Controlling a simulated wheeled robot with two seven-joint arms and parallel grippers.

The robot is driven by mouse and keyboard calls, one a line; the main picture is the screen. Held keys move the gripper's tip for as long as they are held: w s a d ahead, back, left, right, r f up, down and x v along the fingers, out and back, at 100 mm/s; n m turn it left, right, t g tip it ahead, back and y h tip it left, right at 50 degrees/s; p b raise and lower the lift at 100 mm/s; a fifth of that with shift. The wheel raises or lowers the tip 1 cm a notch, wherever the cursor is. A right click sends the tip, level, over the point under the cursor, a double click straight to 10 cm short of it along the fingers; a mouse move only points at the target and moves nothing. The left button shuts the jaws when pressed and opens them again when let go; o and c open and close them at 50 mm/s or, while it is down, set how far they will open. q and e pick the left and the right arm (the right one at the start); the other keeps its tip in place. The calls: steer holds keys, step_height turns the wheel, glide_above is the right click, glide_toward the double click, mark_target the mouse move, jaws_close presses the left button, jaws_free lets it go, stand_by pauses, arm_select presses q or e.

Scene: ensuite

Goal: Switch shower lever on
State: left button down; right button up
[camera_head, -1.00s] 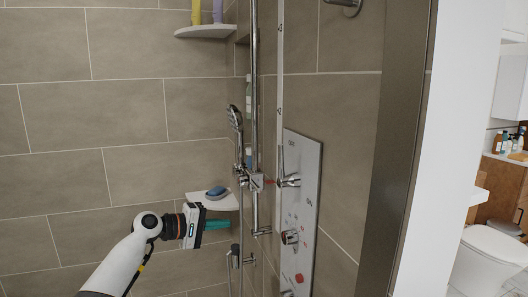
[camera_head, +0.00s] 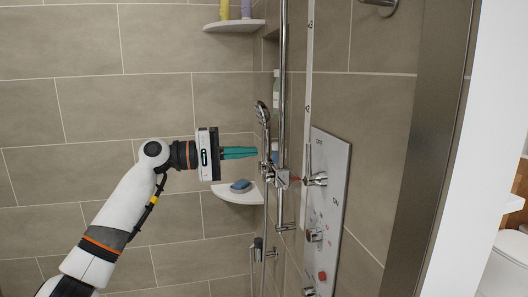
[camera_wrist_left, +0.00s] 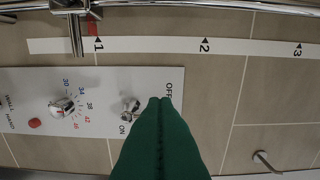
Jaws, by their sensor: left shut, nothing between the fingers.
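The shower lever (camera_head: 317,179) is a chrome lever on the pale control panel (camera_head: 336,160), with its handle pointing upward in the head view. In the left wrist view the lever (camera_wrist_left: 130,107) is left of the fingertips, near the words ON and OFF, and partly blurred. My left gripper (camera_head: 256,152) has teal fingers that are shut and empty. It is raised to about the lever's height, to its left, apart from it, with the shower rail between them in the head view. In the left wrist view the gripper (camera_wrist_left: 160,101) points at the panel beside OFF. My right gripper is not in view.
A chrome rail (camera_head: 283,90) with a hand shower (camera_head: 262,112) stands left of the panel. A corner shelf (camera_head: 238,194) holds a blue item below my gripper. A temperature knob (camera_head: 314,235) and red button (camera_head: 322,276) sit lower on the panel.

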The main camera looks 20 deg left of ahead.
arm_select(q)
steer(key=w+d+p, duration=0.1)
steer(key=d+p, duration=0.3)
steer(key=d, duration=0.6)
steer(key=shift+w+d+p, duration=0.25)
steer(key=shift+w+p, duration=0.1)
